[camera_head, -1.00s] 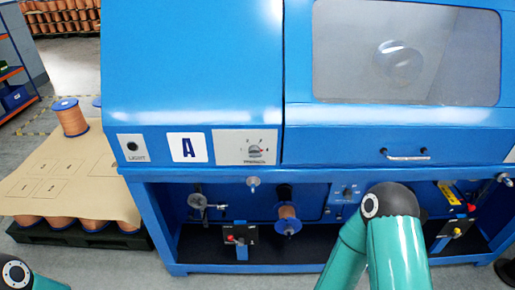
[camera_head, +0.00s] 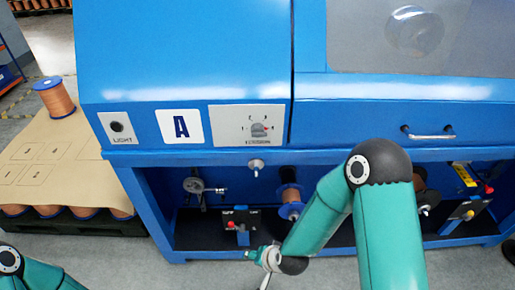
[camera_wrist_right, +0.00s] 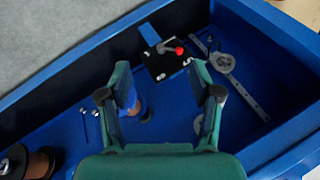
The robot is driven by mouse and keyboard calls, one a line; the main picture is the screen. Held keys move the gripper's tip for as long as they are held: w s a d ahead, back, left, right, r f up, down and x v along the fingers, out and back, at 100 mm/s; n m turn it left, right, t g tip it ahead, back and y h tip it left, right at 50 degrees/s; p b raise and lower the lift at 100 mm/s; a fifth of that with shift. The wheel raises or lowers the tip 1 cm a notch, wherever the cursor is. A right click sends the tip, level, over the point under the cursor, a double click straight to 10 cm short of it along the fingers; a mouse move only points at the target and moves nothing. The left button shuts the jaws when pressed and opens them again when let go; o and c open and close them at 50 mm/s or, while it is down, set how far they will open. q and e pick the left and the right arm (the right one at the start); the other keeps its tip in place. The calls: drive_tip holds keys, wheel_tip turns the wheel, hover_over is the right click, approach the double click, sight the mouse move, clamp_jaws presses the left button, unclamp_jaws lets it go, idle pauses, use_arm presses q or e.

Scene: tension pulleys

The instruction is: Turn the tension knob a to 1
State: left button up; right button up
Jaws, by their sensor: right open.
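The tension knob (camera_head: 258,130) is a grey knob on a light panel on the blue machine's front, right of the "A" label (camera_head: 180,126). My right gripper (camera_wrist_right: 160,95) is open and empty in the right wrist view, above the machine's lower bay. The knob is not in that view. Only my left arm's teal links show at lower left; its gripper is out of view.
The lower bay holds a red-tipped lever on a black plate (camera_wrist_right: 165,60), a grey pulley (camera_wrist_right: 222,62) and copper spools (camera_head: 290,200). A "LIGHT" switch (camera_head: 117,127) is left of the label. A drawer-like handle (camera_head: 428,132) juts out at right. A pallet with spools stands left.

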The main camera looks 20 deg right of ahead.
sight(257, 136)
drive_tip(key=w+a+r+m+t+h+b, duration=0.1)
drive_tip(key=w+r+m+t+b, duration=0.15)
drive_tip(key=w, duration=0.25)
drive_tip(key=w+r+m+t+b, duration=0.2)
drive_tip(key=w+m+t+b, duration=0.15)
drive_tip(key=w, duration=0.25)
drive_tip(key=w+a+r+m+t+h+b, duration=0.1)
drive_tip(key=w+r+m+t+h+b, duration=0.2)
drive_tip(key=r+m+b, duration=0.5)
drive_tip(key=s+d+r+m+t+h+b, duration=0.1)
drive_tip(key=s+r+m+h+b, duration=0.1)
drive_tip(key=s+r+m+b, duration=0.4)
drive_tip(key=s+d+r+m+t+h+b, duration=0.1)
drive_tip(key=d+r+m+t+h+b, duration=0.3)
drive_tip(key=r+m, duration=0.6)
use_arm(q)
wheel_tip(257, 136, down, 28)
drive_tip(key=b, duration=0.1)
drive_tip(key=shift+f, duration=0.15)
use_arm(e)
drive_tip(key=w+d, duration=0.1)
drive_tip(key=w, duration=0.4)
drive_tip(key=w+d+g+y, duration=0.1)
drive_tip(key=w, duration=0.4)
drive_tip(key=w+d+m+g, duration=0.1)
drive_tip(key=w, duration=0.4)
drive_tip(key=shift+d+f, duration=0.25)
drive_tip(key=shift+f, duration=0.15)
